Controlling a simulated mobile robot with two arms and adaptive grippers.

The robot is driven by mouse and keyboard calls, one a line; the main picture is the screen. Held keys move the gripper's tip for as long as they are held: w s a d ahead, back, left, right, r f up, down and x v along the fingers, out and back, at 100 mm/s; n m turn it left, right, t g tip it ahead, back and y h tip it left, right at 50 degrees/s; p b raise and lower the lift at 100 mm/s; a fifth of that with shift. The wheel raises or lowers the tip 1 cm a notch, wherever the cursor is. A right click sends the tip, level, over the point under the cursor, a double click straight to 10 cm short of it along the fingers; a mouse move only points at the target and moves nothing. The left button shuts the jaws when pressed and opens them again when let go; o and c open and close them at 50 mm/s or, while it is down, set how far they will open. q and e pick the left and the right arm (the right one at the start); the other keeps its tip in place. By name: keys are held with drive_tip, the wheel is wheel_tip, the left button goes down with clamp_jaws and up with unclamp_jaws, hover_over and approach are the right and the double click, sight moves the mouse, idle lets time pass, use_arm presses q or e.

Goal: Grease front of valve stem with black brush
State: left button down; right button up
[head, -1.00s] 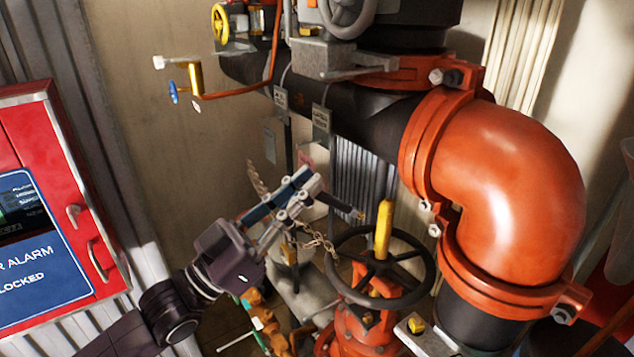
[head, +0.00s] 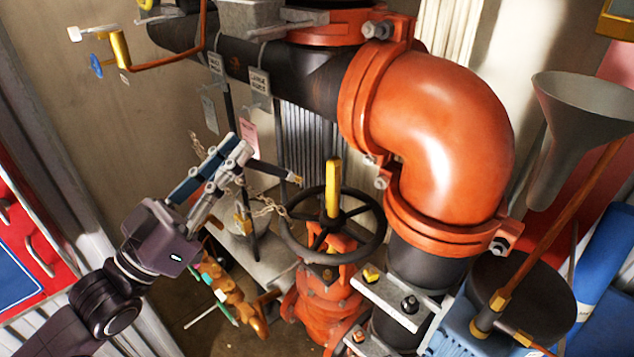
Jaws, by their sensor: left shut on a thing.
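My left gripper (head: 240,150) is shut on the black brush (head: 273,170), a dark rod with a small tan tip. The brush points right and slightly down, its tip a little left of the valve stem in the picture. The yellow valve stem (head: 333,188) stands upright through the middle of a black handwheel (head: 345,254) on a red valve body (head: 320,305). The brush tip appears apart from the stem; the depth between them is hard to tell. My right gripper is not in view.
A large orange pipe elbow (head: 440,130) stands right of the stem, with a black pipe (head: 300,85) behind. A chain (head: 265,208) hangs beside the handwheel. A grey funnel (head: 580,120) is at right. A red cabinet (head: 30,245) is at left.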

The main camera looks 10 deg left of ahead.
sight(276, 166)
use_arm(q)
drive_tip(key=shift+w, duration=0.15)
idle(0.4)
drive_tip(key=shift+w+d+f+b, duration=0.1)
drive_tip(key=shift+w+d+f, duration=0.25)
drive_tip(key=shift+w+d, duration=0.45)
drive_tip(key=shift+w+d+f+b, duration=0.1)
drive_tip(key=shift+w+d+f, duration=0.2)
drive_tip(key=shift+w+d, duration=0.45)
drive_tip(key=shift+w+d+f+b, duration=0.1)
drive_tip(key=shift+w+d+f, duration=0.35)
drive_tip(key=shift+w, duration=0.55)
drive_tip(key=shift+w+d+r, duration=0.1)
drive_tip(key=shift+w+d, duration=0.3)
drive_tip(key=shift+w, duration=0.1)
drive_tip(key=shift+s+f+b, duration=0.1)
drive_tip(key=shift+f+b, duration=0.85)
drive_tip(key=shift+f, duration=0.4)
drive_tip(key=shift+f, duration=0.15)
drive_tip(key=shift+f+b, duration=1)
drive_tip(key=shift+f, duration=0.25)
